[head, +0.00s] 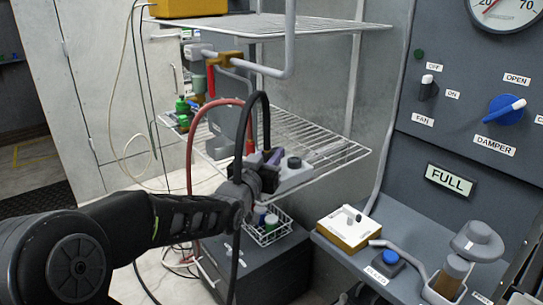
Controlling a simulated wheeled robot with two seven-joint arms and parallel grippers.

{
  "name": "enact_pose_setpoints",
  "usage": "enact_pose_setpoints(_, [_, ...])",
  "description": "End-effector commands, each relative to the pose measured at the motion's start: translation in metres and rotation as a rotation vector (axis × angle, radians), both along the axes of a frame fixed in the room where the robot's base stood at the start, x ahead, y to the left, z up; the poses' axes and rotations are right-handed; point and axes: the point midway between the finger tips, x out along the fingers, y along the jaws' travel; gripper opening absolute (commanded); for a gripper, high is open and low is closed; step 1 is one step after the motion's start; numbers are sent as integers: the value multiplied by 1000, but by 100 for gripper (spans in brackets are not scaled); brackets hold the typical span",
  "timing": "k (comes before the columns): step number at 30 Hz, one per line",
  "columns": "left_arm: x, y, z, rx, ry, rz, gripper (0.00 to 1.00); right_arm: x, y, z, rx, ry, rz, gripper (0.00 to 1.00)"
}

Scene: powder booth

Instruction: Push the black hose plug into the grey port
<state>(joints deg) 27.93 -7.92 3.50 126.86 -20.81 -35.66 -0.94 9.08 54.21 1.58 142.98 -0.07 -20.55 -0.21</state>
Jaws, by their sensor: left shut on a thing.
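My left gripper (268,170) reaches in from the left and is shut at the end of a black hose (262,97). The hose loops up over the gripper and comes back down to it. The plug itself is mostly hidden between the fingers. A light grey block (295,175) with a black knob on top is just right of the fingertips, at the lower wire shelf. I cannot tell whether the plug touches it, or which part is the grey port. My right gripper is not in view.
A red hose (190,140) hangs left of the gripper. A white wire basket (268,232) with small containers stands below on a dark box (262,268). The lower wire shelf (335,150) is mostly bare at right. A control panel (455,140) stands at right.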

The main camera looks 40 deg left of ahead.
Motion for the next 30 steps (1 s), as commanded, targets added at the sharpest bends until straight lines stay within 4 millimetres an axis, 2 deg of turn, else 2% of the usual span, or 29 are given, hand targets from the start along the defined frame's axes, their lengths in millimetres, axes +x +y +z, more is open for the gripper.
enact_pose_setpoints(8, [0, 0, -3, -2, 6, 0, 0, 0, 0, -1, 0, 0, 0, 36])
enact_pose_setpoints(9, [0, 0, -4, -2, 6, 0, 21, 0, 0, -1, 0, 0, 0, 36])
enact_pose_setpoints(18, [0, 0, -3, -2, 4, 0, 46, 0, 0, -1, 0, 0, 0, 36])
enact_pose_setpoints(26, [-1, 0, -3, -1, 4, 0, 46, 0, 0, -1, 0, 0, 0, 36])
enact_pose_setpoints(30, [-8, -2, -2, 0, 3, 0, 46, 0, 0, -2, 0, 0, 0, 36])
